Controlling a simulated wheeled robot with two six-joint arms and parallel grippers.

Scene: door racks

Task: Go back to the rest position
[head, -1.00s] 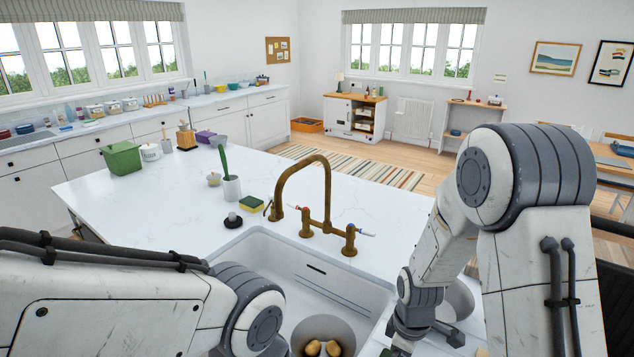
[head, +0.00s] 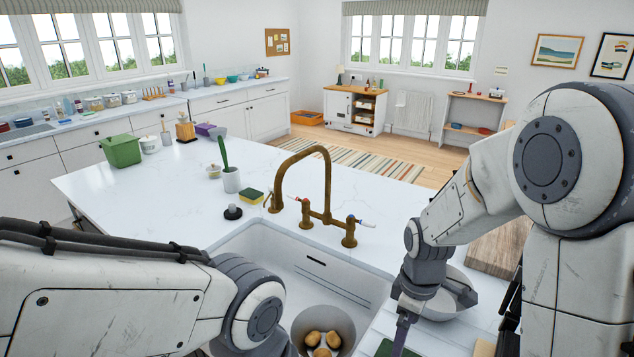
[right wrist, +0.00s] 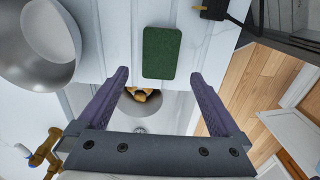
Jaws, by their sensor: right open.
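My right gripper (right wrist: 160,76) is open in the right wrist view, with two purple fingers spread apart and nothing between them. In the head view its lower part (head: 401,335) hangs over the counter right of the sink, cut off by the bottom edge. A green pad (right wrist: 162,52) lies on the counter just beyond the fingertips; its edge also shows in the head view. My left arm crosses the lower left of the head view; its gripper is out of sight.
A white sink (head: 290,262) holds a grey bowl (head: 345,318) with potatoes (head: 322,352). A brass tap (head: 328,190) stands behind it. A metal bowl (head: 440,308) and a wooden board (head: 497,249) are at the right.

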